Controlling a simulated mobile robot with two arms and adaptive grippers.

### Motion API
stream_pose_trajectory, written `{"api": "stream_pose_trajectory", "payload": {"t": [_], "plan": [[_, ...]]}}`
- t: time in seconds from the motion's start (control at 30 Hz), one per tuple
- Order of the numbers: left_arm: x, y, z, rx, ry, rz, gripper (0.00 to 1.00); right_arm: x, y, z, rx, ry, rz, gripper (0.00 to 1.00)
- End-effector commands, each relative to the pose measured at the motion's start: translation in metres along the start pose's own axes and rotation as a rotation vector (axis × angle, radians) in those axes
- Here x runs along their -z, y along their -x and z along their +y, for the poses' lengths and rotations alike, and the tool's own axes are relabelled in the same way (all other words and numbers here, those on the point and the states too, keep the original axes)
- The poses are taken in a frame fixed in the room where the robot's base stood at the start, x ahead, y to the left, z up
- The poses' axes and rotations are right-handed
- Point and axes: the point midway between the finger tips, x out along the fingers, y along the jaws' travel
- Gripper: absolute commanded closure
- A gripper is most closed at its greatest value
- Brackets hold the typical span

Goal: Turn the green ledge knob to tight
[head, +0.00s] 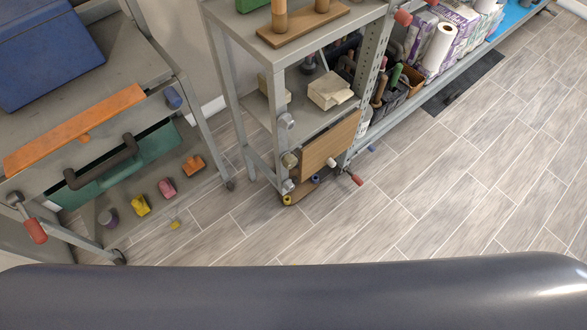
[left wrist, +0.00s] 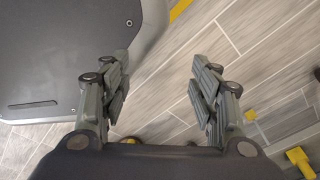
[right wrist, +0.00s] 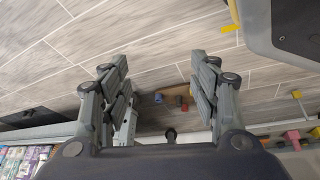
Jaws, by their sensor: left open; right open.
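No clearly green knob can be picked out. The nearest in colour is a small olive knob (head: 289,160) on the front post of the narrow grey rack in the head view, beside a brown wooden panel (head: 330,148). Grey knobs (head: 286,121) sit on the same post, with a yellow knob (head: 287,200) and a blue knob (head: 315,179) lower down. My left gripper (left wrist: 160,75) is open and empty over the floor. My right gripper (right wrist: 158,75) is open and empty; small knobs (right wrist: 158,98) show beyond its fingers. Neither gripper shows in the head view.
A grey cart (head: 150,60) at left bears a blue box (head: 45,52), an orange bar (head: 75,130) and a green drawer or bin (head: 150,150). A long shelf is at upper right; the right floor (head: 440,190) is clear.

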Motion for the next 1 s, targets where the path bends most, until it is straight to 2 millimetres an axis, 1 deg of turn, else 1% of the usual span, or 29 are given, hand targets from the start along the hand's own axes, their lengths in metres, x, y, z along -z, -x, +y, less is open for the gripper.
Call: {"api": "stream_pose_trajectory", "payload": {"t": [0.03,0.07,0.1,0.17,0.2,0.27,0.3,0.37,0.4,0.5,0.53,0.6,0.67,0.73,0.8,0.87,1.0], "plan": [[0.019,-0.019,0.000,0.001,0.002,0.019,0.44,0.047,-0.022,0.011,0.000,0.043,0.132,0.44],[0.028,-0.021,0.000,0.001,0.004,0.024,0.44,0.075,-0.024,0.014,0.005,0.064,0.206,0.44],[0.040,-0.023,-0.001,0.002,0.005,0.031,0.44,0.111,-0.023,0.015,0.015,0.092,0.303,0.44],[0.058,-0.024,-0.001,0.003,0.008,0.041,0.44,0.162,-0.016,0.011,0.036,0.133,0.444,0.44],[0.069,-0.023,-0.002,0.003,0.009,0.047,0.44,0.193,-0.008,0.006,0.054,0.159,0.538,0.44],[0.085,-0.021,-0.002,0.004,0.012,0.058,0.44,0.233,0.009,-0.005,0.087,0.193,0.670,0.44],[0.095,-0.019,-0.003,0.005,0.013,0.064,0.44,0.256,0.023,-0.015,0.111,0.213,0.752,0.44],[0.107,-0.014,-0.004,0.006,0.016,0.073,0.44,0.283,0.045,-0.029,0.149,0.235,0.864,0.44],[0.114,-0.010,-0.004,0.007,0.017,0.078,0.44,0.297,0.060,-0.038,0.175,0.246,0.928,0.44],[0.127,0.000,-0.005,0.008,0.019,0.088,0.44,0.321,0.093,-0.057,0.229,0.263,1.052,0.44],[0.129,0.003,-0.005,0.008,0.020,0.089,0.44,0.325,0.101,-0.062,0.242,0.266,1.078,0.44],[0.133,0.008,-0.006,0.009,0.021,0.092,0.44,0.332,0.116,-0.069,0.265,0.268,1.124,0.44],[0.136,0.012,-0.006,0.009,0.021,0.095,0.44,0.335,0.124,-0.073,0.277,0.269,1.147,0.44],[0.137,0.015,-0.006,0.009,0.021,0.095,0.44,0.340,0.128,-0.075,0.283,0.269,1.159,0.44],[0.139,0.018,-0.006,0.010,0.022,0.097,0.44,0.346,0.127,-0.078,0.283,0.268,1.163,0.44],[0.141,0.020,-0.006,0.010,0.022,0.100,0.44,0.353,0.124,-0.081,0.282,0.267,1.162,0.44],[0.146,0.029,-0.007,0.011,0.023,0.106,0.44,0.376,0.113,-0.090,0.282,0.267,1.162,0.44]]}}
